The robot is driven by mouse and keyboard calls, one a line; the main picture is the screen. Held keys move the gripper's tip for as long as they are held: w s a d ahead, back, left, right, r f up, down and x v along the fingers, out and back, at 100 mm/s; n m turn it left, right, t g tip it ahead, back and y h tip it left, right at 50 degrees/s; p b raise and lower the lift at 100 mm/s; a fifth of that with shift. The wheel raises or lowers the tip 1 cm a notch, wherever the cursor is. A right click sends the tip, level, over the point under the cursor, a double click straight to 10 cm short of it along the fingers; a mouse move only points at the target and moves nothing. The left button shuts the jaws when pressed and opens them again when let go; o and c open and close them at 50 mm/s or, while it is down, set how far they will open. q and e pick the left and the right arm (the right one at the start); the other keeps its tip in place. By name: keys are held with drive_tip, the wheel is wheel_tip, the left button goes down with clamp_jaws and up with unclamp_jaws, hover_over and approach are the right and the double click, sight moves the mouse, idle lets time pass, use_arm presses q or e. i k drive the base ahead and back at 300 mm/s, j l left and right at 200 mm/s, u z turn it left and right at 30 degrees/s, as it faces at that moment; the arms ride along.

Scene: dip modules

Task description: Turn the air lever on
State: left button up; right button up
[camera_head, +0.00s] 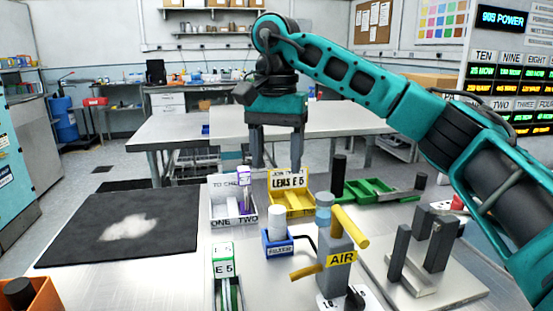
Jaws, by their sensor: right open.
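The air post (335,245) is a grey upright block with a yellow AIR label, at the front right of centre on the metal table. A yellow lever (349,227) slants down to the right at its top, and another yellow bar (307,272) sticks out low on its left. I cannot tell which of them is the air lever. My right gripper (277,167) points down with its two fingers apart and nothing between them. It appears above and behind the post, over the yellow bin area, touching nothing that I can see. My left gripper is not in view.
A yellow bin (292,203), a white two-part bin (220,213), green trays (372,191) and a blue filter holder (277,246) stand around the post. Grey uprights on a plate (453,288) stand to its right. A dark mat (75,242) lies at the left.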

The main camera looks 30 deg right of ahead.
sight(340, 220)
drive_tip(key=k, duration=1)
